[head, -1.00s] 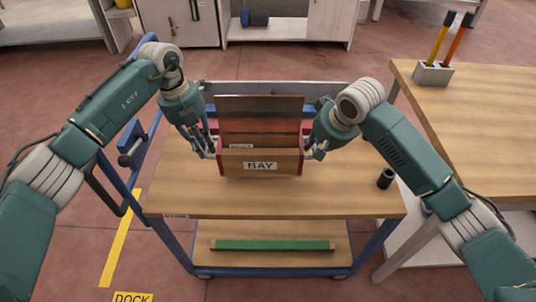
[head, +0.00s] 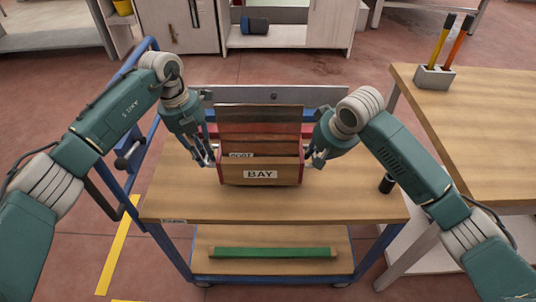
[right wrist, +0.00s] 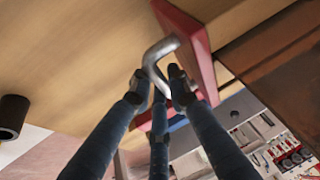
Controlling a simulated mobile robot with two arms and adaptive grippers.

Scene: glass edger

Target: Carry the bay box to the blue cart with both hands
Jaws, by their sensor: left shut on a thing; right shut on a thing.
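The bay box (head: 260,174) is a wooden box with red ends, a tall brown panel at its back and a BAY label in front. It is upright over the wooden top of the blue cart (head: 200,207); I cannot tell whether it touches the top. My left gripper (head: 210,158) is shut at the box's left end, its grip partly hidden. My right gripper (head: 318,157) is shut on the metal handle at the right end. The right wrist view shows this handle (right wrist: 155,58) between the fingers, in front of the red end.
A black cup (head: 387,184) stands near the cart's right edge, partly behind my right arm. A green bar (head: 270,253) lies on the lower shelf. A wooden table (head: 490,130) with a tool holder (head: 434,77) is at the right. The cart top's front is clear.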

